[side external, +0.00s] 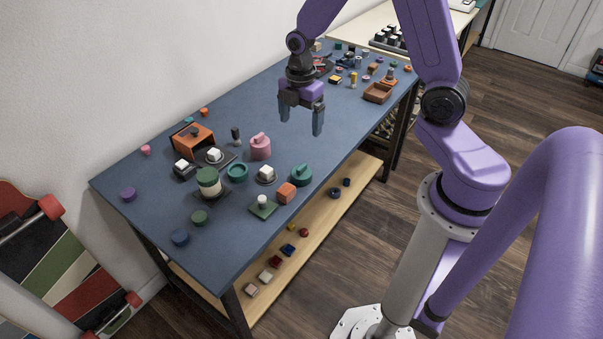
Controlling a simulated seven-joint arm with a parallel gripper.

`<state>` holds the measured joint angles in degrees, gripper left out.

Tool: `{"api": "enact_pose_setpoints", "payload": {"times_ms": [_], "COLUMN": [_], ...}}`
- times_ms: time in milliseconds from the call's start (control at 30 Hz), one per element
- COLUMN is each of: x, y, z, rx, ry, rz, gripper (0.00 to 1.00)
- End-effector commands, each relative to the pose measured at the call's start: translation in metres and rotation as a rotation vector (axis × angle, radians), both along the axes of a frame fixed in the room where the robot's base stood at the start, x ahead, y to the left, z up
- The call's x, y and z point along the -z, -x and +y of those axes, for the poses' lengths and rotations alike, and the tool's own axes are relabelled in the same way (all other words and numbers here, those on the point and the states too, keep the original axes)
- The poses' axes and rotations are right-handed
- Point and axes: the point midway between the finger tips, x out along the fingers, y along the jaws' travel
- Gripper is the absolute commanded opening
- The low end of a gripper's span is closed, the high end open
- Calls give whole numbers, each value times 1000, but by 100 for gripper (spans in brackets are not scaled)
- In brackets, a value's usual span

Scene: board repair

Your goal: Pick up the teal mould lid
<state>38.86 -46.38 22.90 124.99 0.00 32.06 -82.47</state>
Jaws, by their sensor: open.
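The teal mould lid appears to be the round dark teal piece with a raised grip on top (301,174), near the front edge of the blue table, right of the middle. A teal ring-shaped piece with a hollow top (237,172) stands to its left. My gripper (301,126) is open and empty, pointing down above the table, higher than the lid and apart from it. Nothing hides the lid.
A pink lidded piece (260,147) stands behind the lid. An orange block (286,193) is close in front of it, and a white-knobbed piece (266,174) is to its left. A green-and-white jar (208,181) stands further left. The table (330,140) is clear to the lid's right.

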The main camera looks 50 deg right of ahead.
Motion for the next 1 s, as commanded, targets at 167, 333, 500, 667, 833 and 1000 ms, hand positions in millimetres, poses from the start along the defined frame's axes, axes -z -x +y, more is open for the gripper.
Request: {"api": "enact_pose_setpoints", "payload": {"times_ms": [167, 333, 500, 667, 833, 1000], "x": [21, 47, 72, 94, 113, 121], "y": [1, 1, 1, 1, 1, 0], "z": [-1, -1, -1, -1, -1, -1], "rx": [-2, -2, -2, -2, -1, -1], "ry": [1, 1, 1, 1, 1, 0], "rz": [6, 7, 6, 5, 4, 1], "gripper": [93, 93, 93, 93, 93, 93]}}
